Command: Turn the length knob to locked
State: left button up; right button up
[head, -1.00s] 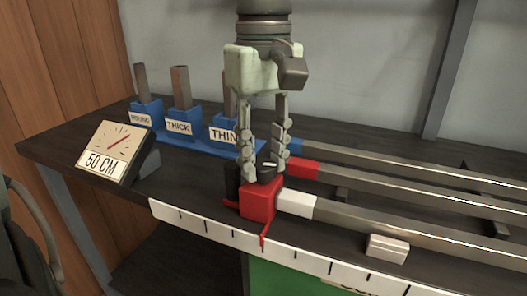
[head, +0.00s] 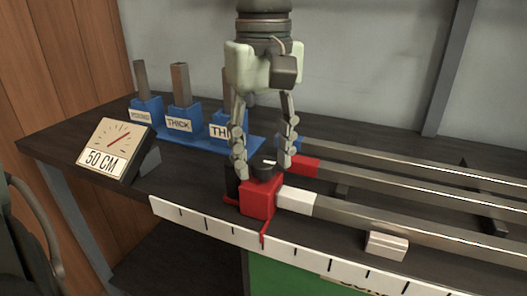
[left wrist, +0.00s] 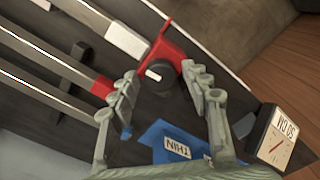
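In the left wrist view the left gripper (left wrist: 166,85) has a clear gap around the knob. My right gripper is not in view.
A dial sign reading 50 CM (head: 115,147) stands at the left. Blue holders labelled THICK (head: 179,124) and THIN stand behind. Long metal bars (head: 400,220) run right. A white ruler (head: 290,250) lines the front edge, near a small pale block (head: 386,245).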

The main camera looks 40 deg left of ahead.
aim_at(263, 162)
pick_arm(q)
notch_tip(263, 162, up, 12)
dwell(0.7)
dwell(0.5)
